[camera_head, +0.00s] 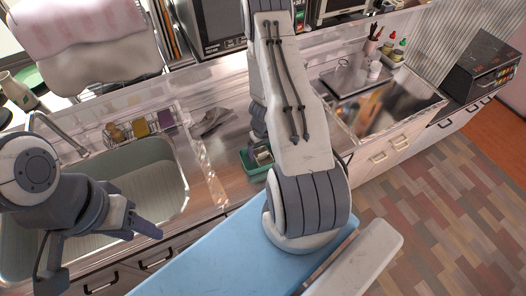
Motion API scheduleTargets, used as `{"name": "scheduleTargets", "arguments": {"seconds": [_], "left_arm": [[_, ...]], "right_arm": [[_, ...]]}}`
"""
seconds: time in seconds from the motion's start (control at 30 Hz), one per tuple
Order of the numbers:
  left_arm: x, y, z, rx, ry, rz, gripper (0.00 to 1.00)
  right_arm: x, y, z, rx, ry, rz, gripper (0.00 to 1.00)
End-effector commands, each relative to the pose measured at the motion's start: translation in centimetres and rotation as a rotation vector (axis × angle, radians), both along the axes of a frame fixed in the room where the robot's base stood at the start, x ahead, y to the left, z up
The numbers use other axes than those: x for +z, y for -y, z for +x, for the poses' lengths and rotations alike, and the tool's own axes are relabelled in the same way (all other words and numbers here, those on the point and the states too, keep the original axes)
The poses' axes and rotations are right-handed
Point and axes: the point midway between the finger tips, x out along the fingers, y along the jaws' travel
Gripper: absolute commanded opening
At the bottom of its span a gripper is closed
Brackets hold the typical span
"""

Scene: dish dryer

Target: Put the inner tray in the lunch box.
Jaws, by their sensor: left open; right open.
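A green box (250,168), perhaps the lunch box, sits on the counter right of the sink, partly hidden by my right arm. I cannot make out the inner tray for certain. My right gripper (263,155) shows only in part at the box, mostly behind my arm; I cannot tell whether it touches anything. My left gripper (103,258) is open and empty above the front of the sink, its fingers apart, well left of the green box.
The sink (150,172) with its faucet is at the left, with a wire rack (135,128) of sponges behind it. A light blue surface (225,250) fills the front. A stove area with bottles (396,50) and a black appliance (482,68) are at the right.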

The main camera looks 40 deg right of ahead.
Motion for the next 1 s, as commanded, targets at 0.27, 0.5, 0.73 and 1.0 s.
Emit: {"name": "scheduleTargets", "arguments": {"seconds": [0.27, 0.5, 0.73, 1.0], "left_arm": [[5.4, 0.0, 0.0, -0.006, 0.001, 0.000, 0.53], [8.9, 0.0, 0.0, -0.003, 0.000, 0.000, 0.53], [10.5, 0.0, 0.0, -0.001, 0.000, 0.000, 0.53], [10.6, 0.0, 0.0, 0.000, 0.000, 0.000, 0.53]], "right_arm": [[5.5, 0.0, 0.0, 0.000, 0.000, 0.000, 1.00], [9.0, 0.0, 0.0, 0.000, 0.000, 0.000, 1.00], [10.6, 0.0, 0.0, 0.000, 0.000, 0.000, 1.00], [10.8, 0.0, 0.0, 0.001, 0.001, 0.000, 1.00]]}}
